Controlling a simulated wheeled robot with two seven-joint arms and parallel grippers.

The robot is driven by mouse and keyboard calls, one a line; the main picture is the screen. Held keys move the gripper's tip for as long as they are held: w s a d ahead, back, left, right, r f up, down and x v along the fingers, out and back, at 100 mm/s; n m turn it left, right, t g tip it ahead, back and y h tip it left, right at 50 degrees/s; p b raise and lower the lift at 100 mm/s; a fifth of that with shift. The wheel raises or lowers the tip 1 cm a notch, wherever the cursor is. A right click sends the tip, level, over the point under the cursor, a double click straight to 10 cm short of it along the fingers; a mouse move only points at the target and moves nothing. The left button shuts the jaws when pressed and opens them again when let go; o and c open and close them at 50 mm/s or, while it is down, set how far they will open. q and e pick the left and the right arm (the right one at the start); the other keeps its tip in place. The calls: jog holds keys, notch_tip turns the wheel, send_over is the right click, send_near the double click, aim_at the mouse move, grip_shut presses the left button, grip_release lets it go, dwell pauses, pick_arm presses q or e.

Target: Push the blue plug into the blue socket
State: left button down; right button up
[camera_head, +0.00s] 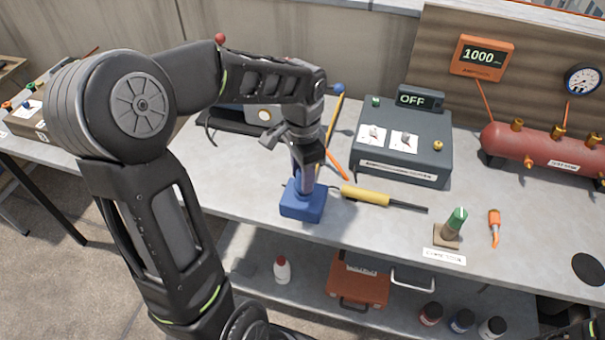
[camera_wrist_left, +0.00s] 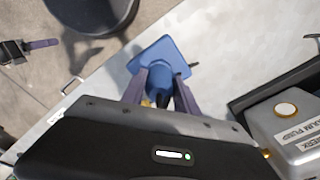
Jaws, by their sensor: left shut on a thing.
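The blue socket (camera_head: 303,205) is a square block near the front edge of the bench in the head view. In the left wrist view the block (camera_wrist_left: 150,55) lies just beyond my fingertips. My left gripper (camera_head: 305,178) points down over it and is shut on the blue plug (camera_wrist_left: 176,66), a round piece between the fingers. The plug is right over the block; how deep it sits is hidden by the fingers. A dark shape with a purple finger (camera_wrist_left: 40,44), likely my right gripper, shows at the left wrist view's left edge; its opening is unclear.
A yellow-handled tool (camera_head: 365,195) lies just right of the block. A grey box with an OFF display (camera_head: 405,140) stands behind. A green-topped piece (camera_head: 453,222) and an orange tool (camera_head: 494,226) are farther right. The front edge is close to the block.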

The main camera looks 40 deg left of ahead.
pick_arm(q)
jog(key=shift+f+b, duration=0.45)
jog(key=shift+f, duration=0.15)
dwell(0.5)
jog(key=c, duration=0.9)
grip_release()
jog(key=shift+o, duration=0.2)
notch_tip(320, 180, up, 8)
jog(key=shift+f, duration=0.1)
